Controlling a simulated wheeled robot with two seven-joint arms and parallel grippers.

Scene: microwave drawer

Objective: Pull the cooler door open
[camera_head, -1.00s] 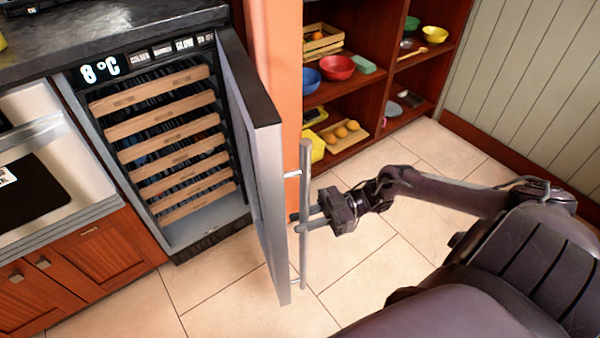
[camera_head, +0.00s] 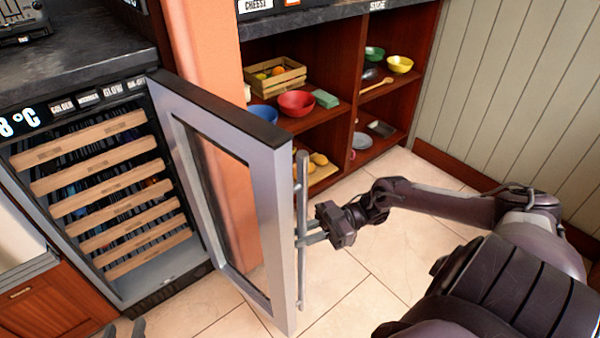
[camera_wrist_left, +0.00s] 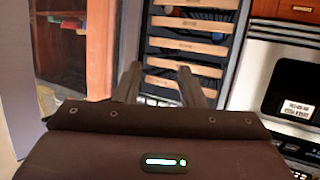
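The cooler door (camera_head: 283,220), a silver frame with a glass pane, stands wide open, hinged beside the orange wall end. Its vertical bar handle (camera_head: 302,175) is on the door's right edge. My right gripper (camera_head: 308,236) comes in from the right, with its fingers at the handle's lower half, closed on it as far as I can see. My left gripper (camera_head: 124,329) barely shows at the bottom left edge. In the left wrist view (camera_wrist_left: 160,80) its fingers are apart and empty, facing the cooler's wooden shelves (camera_wrist_left: 190,45). The cooler interior (camera_head: 110,190) is exposed.
A dark red shelf unit (camera_head: 325,70) with bowls and crates stands behind the door. The oven (camera_wrist_left: 285,75) is right of the cooler in the left wrist view. The tiled floor (camera_head: 365,305) is clear in front of the door.

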